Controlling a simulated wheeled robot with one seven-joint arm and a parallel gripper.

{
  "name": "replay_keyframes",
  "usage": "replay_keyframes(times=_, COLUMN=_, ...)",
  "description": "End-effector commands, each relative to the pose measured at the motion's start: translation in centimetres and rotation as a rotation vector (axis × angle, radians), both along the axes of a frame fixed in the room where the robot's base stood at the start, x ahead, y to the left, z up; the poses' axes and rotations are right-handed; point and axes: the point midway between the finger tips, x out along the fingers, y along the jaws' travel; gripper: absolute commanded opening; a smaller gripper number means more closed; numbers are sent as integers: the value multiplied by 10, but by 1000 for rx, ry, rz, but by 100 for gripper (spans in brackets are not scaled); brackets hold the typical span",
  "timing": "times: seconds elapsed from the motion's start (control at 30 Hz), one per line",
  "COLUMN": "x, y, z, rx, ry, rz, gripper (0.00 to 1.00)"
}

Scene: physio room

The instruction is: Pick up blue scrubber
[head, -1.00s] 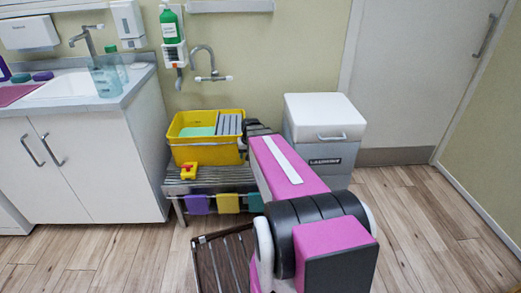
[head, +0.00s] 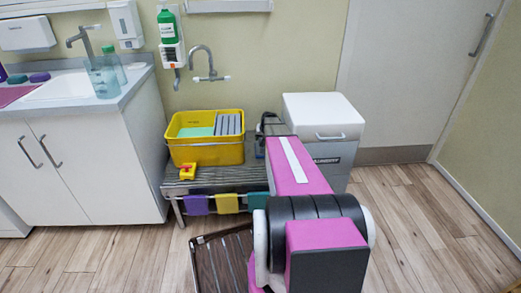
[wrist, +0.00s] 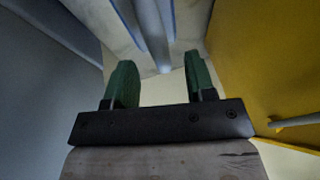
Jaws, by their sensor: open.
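I cannot clearly make out a blue scrubber. A sliver of blue (head: 259,151) shows between the yellow tub and my arm in the head view, too small to identify. On the sink counter lie a teal pad (head: 18,79) and a dark purple-blue pad (head: 40,77). My gripper (wrist: 160,72) is open and empty, its two green fingers apart. In the wrist view pale blue-grey bars lie beyond the fingers. In the head view my own arm mostly hides the gripper, beside the tub's right end.
The yellow tub (head: 206,153) stands on a slatted bench (head: 214,181), close to my gripper's right in the wrist view (wrist: 272,60). A grey bin with white lid (head: 322,115) stands right of it. A red-yellow object (head: 187,172) sits before the tub. Cloths hang on the bench front.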

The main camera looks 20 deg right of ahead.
Motion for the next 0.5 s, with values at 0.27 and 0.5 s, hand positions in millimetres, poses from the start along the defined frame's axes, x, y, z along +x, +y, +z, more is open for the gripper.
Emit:
replay_keyframes(times=0.27, x=15, y=3, z=-34, rx=0, ry=1, rz=0, gripper=50)
replay_keyframes(times=0.5, x=15, y=4, z=-35, rx=0, ry=0, rz=0, gripper=50)
